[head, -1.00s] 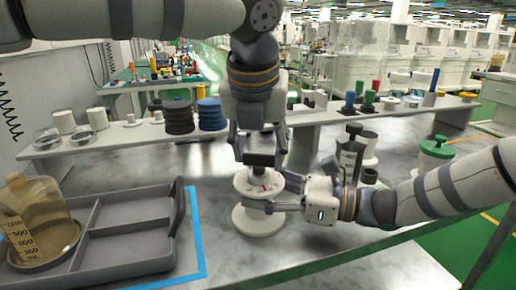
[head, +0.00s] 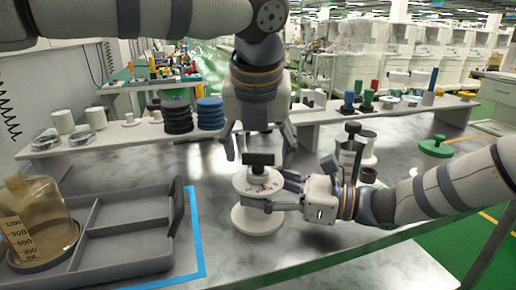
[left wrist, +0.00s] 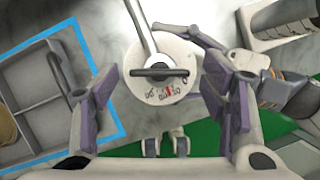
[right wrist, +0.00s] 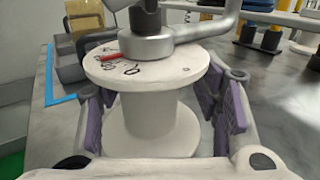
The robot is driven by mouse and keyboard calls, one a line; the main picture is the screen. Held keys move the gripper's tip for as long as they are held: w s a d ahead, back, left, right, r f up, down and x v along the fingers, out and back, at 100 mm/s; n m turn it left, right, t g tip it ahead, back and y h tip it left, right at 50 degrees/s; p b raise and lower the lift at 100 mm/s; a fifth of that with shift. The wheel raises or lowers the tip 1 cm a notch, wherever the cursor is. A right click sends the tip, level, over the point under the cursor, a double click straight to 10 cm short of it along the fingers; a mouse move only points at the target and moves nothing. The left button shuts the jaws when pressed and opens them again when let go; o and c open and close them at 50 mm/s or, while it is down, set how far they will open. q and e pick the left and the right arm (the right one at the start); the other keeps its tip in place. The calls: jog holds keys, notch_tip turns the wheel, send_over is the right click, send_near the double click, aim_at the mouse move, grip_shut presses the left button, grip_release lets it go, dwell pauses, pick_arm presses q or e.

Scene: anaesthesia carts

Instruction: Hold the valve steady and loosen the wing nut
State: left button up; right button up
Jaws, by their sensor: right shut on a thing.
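The valve is a white spool-shaped body (head: 258,222) standing upright on the table, with red and black marks on its top disc. A dark bar-shaped wing nut (head: 259,159) sits on top; it lies across the disc in the left wrist view (left wrist: 160,73). My right gripper (head: 272,193) is shut around the valve's narrow middle, with fingers on both sides in the right wrist view (right wrist: 160,110). My left gripper (head: 260,146) is open above the valve, its fingers spread on either side of the wing nut and apart from it. The thread is hidden.
A grey divided tray (head: 130,225) with a jug of brown liquid (head: 38,215) is at left, edged by blue tape (head: 198,240). A grey holder (head: 350,160) stands just behind my right gripper. A raised shelf (head: 110,136) with discs and cylinders runs behind.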

pick_arm(q)
jog(key=shift+r, duration=0.15)
jog(key=v, duration=1.1)
jog(key=shift+s+r, duration=0.2)
jog(key=shift+r, duration=0.15)
pick_arm(e)
jog(key=o, duration=1.7)
